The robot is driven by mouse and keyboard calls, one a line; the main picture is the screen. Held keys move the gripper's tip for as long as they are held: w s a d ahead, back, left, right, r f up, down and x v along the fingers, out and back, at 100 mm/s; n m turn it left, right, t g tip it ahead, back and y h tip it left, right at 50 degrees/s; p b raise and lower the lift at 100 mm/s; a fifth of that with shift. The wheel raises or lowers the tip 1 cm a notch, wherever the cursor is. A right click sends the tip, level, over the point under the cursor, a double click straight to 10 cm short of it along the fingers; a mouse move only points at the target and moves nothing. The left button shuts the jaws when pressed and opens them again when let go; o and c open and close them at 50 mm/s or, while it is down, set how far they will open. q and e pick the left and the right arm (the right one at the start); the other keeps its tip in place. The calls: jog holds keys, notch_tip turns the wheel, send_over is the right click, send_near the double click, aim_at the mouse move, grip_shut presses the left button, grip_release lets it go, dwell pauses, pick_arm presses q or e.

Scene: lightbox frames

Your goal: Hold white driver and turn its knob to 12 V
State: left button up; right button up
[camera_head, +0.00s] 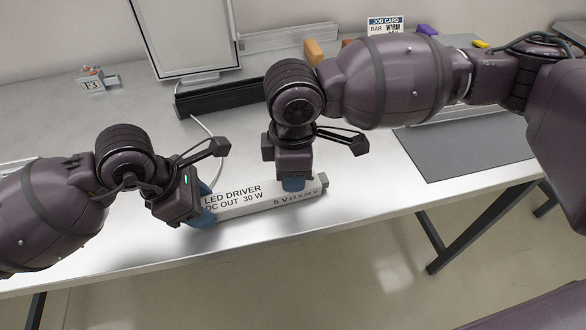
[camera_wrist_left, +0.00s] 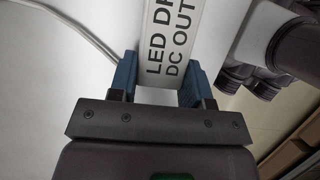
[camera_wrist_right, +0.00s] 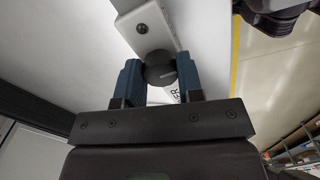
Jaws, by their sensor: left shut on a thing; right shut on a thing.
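The white LED driver (camera_head: 240,201) lies on the table near its front edge, with "LED DRIVER DC OUT 30 W" and "5 V 12 V 24 V" printed on it. My left gripper (camera_head: 204,207) is shut on the driver's left end; its blue fingers (camera_wrist_left: 158,80) sit on both sides of the white body (camera_wrist_left: 168,30) in the left wrist view. My right gripper (camera_head: 293,184) is above the driver's right part, shut on the dark round knob (camera_wrist_right: 160,68) in the right wrist view. The knob's pointer setting cannot be read.
A job card (camera_head: 385,25) stands at the back, with orange (camera_head: 314,50) and purple (camera_head: 427,30) blocks near it. A grey mat (camera_head: 465,145) lies at right. A framed panel (camera_head: 185,35) stands at back left. A white cable (camera_head: 222,140) runs behind the driver.

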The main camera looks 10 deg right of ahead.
jog(key=o, duration=0.9)
jog(key=shift+r, duration=0.1)
notch_tip(320, 180, up, 12)
jog(key=shift+f, duration=0.1)
pick_arm(q)
jog(key=o, duration=1.1)
jog(key=shift+o, duration=0.2)
